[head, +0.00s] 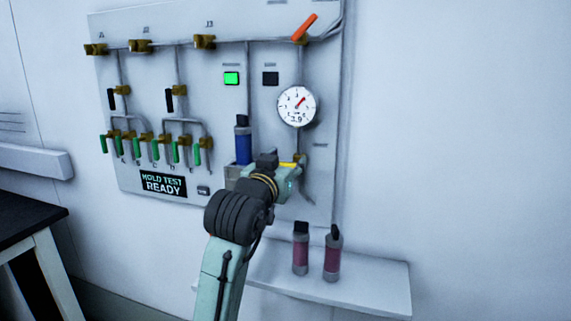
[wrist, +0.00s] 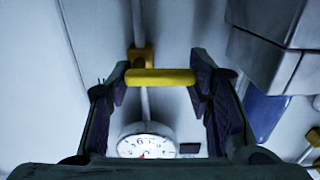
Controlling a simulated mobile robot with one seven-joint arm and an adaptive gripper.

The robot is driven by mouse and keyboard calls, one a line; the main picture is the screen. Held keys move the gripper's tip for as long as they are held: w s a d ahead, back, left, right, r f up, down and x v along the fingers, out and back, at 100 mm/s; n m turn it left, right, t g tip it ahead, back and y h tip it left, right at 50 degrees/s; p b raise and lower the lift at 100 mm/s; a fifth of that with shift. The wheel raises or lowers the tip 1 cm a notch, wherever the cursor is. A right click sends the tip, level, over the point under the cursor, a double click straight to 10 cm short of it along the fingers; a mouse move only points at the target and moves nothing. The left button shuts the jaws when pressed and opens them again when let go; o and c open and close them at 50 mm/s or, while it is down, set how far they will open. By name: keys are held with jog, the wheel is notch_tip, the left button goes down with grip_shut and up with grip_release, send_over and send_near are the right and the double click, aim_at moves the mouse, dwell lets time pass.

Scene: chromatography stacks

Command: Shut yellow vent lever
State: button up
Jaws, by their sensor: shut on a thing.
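The yellow vent lever (wrist: 160,77) lies level across the space between my gripper's two fingers in the wrist view. Its ends meet the finger pads, and its brass valve body (wrist: 140,58) shows just beyond it. In the head view a small strip of the yellow lever (head: 287,165) shows at the panel's lower right, below the round gauge. My gripper (head: 286,178) is there against it, shut on the lever. My wrist and gripper hide most of the lever in the head view.
The round gauge (head: 297,106) is above the gripper. A blue-bodied cylinder (head: 242,145) stands in a holder close to its left. An orange lever (head: 305,27) is at the top right. Two pink cylinders (head: 300,252) (head: 332,256) stand on a white shelf (head: 375,280) below.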

jog(key=o, duration=1.2)
jog(key=shift+s, duration=0.1)
jog(key=v, duration=1.2)
